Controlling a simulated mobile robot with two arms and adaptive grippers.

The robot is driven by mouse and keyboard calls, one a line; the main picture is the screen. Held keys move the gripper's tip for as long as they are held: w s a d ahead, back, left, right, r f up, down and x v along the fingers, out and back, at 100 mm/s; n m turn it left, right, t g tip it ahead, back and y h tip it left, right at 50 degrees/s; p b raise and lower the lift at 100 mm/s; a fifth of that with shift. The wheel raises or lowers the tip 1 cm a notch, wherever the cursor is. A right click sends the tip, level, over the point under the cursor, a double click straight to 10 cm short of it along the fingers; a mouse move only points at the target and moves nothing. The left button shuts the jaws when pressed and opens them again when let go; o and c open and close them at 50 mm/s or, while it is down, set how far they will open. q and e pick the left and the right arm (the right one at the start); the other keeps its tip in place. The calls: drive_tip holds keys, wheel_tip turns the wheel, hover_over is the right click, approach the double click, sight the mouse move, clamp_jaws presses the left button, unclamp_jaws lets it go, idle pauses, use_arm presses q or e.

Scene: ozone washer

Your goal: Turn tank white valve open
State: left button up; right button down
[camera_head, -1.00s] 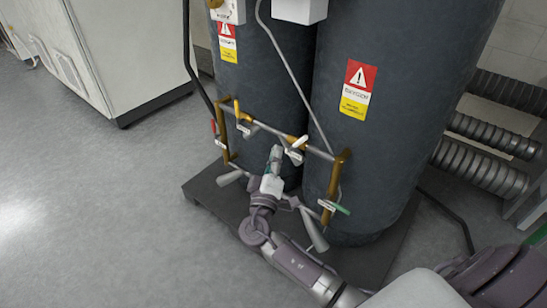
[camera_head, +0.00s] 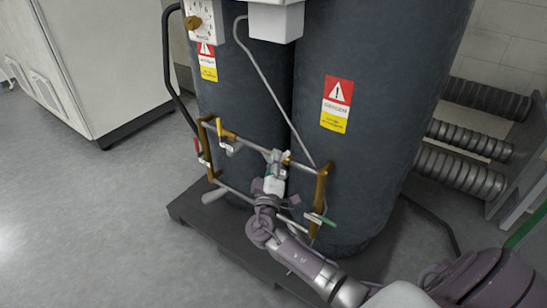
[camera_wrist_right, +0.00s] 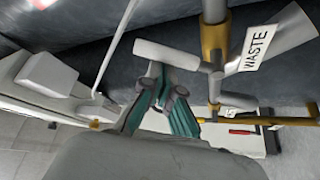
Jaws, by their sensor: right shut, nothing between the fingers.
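The white valve handle (camera_wrist_right: 165,53) shows in the right wrist view as a pale bar joined to a vertical pipe. In the head view it is largely hidden by my gripper, on the upper pipe between the two dark tanks. My right gripper (camera_head: 276,158) reaches up to this pipe from below. In the right wrist view its teal fingers (camera_wrist_right: 158,80) are shut and empty, tips close beside the white handle; I cannot tell whether they touch it. The left gripper is not in view.
Dark tanks (camera_head: 390,120) stand on a dark base (camera_head: 190,208). A yellow handle (camera_head: 225,134), a red handle (camera_head: 197,148) and a green handle (camera_head: 320,219) sit on the pipework. A "WASTE" tag (camera_wrist_right: 257,48) hangs near the white handle. Floor at left is clear.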

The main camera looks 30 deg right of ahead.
use_arm(q)
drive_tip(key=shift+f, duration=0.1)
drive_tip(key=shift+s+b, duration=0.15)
drive_tip(key=shift+b, duration=0.75)
use_arm(e)
drive_tip(key=shift+s+f+m, duration=0.1)
drive_tip(key=shift+m, duration=0.2)
use_arm(q)
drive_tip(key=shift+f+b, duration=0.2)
drive_tip(key=shift+b, duration=0.2)
